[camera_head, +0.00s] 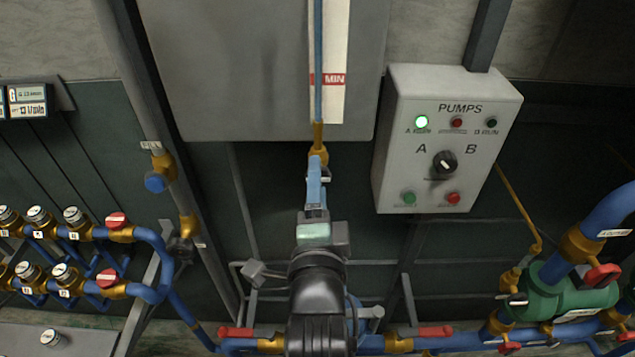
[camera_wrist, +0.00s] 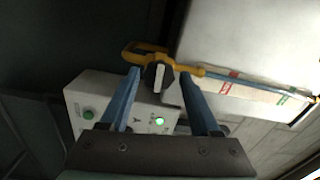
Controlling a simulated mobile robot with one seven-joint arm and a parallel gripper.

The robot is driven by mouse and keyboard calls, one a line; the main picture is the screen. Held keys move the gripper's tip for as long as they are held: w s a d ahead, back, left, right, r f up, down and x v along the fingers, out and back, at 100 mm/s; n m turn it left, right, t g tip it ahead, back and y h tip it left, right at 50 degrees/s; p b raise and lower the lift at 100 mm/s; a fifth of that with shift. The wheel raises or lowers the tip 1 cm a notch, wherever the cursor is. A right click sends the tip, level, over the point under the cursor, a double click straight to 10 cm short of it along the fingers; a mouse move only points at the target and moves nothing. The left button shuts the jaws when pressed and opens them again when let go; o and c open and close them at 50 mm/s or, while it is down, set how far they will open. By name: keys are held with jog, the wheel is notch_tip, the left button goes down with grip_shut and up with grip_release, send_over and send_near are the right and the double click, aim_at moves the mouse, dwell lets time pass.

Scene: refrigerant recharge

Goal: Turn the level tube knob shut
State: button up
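The level tube (camera_head: 318,60) runs down a white scale strip with a red MIN mark and ends in a brass fitting (camera_head: 318,137). In the wrist view the tube (camera_wrist: 262,92) runs right from the brass fitting (camera_wrist: 140,52). The level tube knob (camera_wrist: 158,76), dark with a pale bar across its face, sits at that fitting. My gripper (camera_wrist: 160,73) has its two blue fingers apart, one on each side of the knob, with small gaps showing. In the head view my gripper (camera_head: 316,163) is just below the fitting and hides the knob.
A grey tank (camera_head: 225,70) stands behind the tube. The PUMPS box (camera_head: 447,140), with a green lamp lit, hangs close to the right. Blue pipes with red-handled valves (camera_head: 235,332) run below, more valves (camera_head: 117,220) stand left, and a green pump (camera_head: 565,295) is lower right.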

jog(key=shift+o, duration=0.4)
jog(key=s, duration=0.7)
jog(key=shift+p, duration=0.45)
